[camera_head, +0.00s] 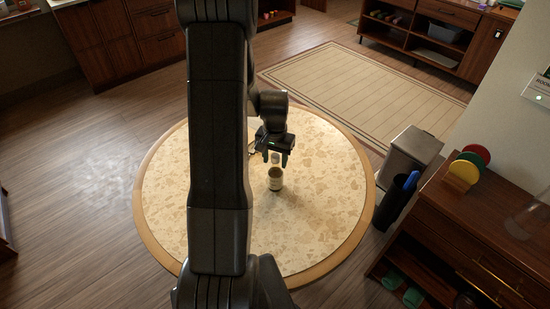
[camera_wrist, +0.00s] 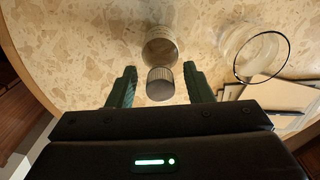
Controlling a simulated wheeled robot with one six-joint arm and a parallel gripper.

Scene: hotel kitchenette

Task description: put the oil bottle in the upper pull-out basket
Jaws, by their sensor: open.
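A small upright bottle with a dark olive body and pale label (camera_head: 275,182) stands on the round table (camera_head: 320,230); I take it to be the oil bottle. In the wrist view its body (camera_wrist: 160,46) and a grey ribbed cap-like top (camera_wrist: 160,84) show. My gripper (camera_head: 276,158) points down over it, fingers apart. In the wrist view the fingers (camera_wrist: 160,86) lie left and right of the ribbed top, with a gap on each side. I cannot make out the upper pull-out basket.
A clear glass (camera_wrist: 262,55) and a notebook with a pen (camera_wrist: 285,97) lie to the right in the wrist view. A grey bin (camera_head: 412,152) stands right of the table. A wooden cabinet (camera_head: 490,225) holds coloured discs (camera_head: 466,168). A rug (camera_head: 365,90) lies behind the table.

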